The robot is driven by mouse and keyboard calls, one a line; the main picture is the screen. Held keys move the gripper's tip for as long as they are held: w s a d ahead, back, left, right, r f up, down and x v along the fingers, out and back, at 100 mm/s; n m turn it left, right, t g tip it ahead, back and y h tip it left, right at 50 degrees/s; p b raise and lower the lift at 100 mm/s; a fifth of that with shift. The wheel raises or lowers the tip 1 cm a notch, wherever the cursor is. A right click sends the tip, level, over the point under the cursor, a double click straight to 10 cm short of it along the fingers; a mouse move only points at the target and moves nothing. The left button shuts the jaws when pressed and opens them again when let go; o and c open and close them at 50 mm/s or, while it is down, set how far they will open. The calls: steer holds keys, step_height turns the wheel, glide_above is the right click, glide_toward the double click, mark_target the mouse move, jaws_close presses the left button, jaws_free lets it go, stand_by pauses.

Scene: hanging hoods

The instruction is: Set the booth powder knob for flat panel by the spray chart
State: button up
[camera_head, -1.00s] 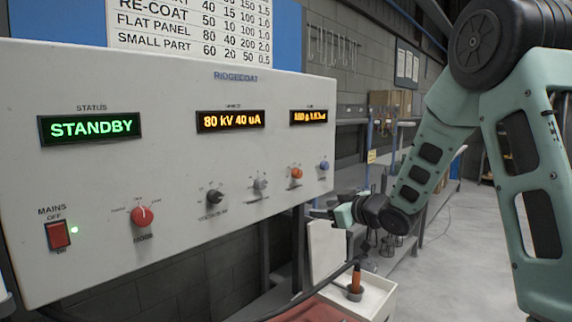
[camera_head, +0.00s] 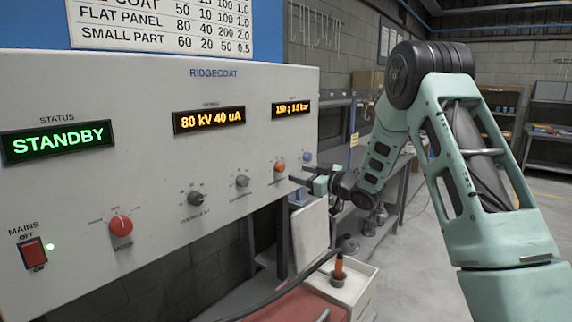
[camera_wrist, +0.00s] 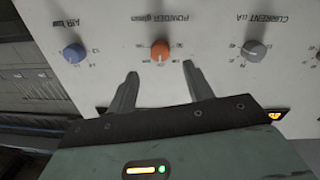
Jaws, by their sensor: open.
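The orange powder knob (camera_head: 280,167) is on the right part of the white control panel (camera_head: 150,110). In the wrist view the knob (camera_wrist: 159,50) shows under an upside-down POWDER label. My gripper (camera_wrist: 160,70) is open and empty, one finger to each side of the knob's line, its tips just short of the knob in the picture; I see no contact. In the head view my gripper (camera_head: 296,180) is at the panel, just right of the knob. The spray chart (camera_head: 160,30) lists flat panel as 80, 40, 200, 2.0. The right display (camera_head: 291,109) seems to read about 150 g, blurred.
The grey current knob (camera_wrist: 255,49) and blue air knob (camera_wrist: 74,53) flank the powder knob. The left display (camera_head: 209,120) reads 80 kV 40 uA; status (camera_head: 57,141) reads STANDBY. A red mode knob (camera_head: 121,225) and mains switch (camera_head: 33,252) are at left. A white box (camera_head: 345,290) stands below.

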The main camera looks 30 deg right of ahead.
mark_target(282, 168)
steer(key=p+x, duration=0.2)
steer(key=x, duration=0.5)
steer(key=c, duration=1)
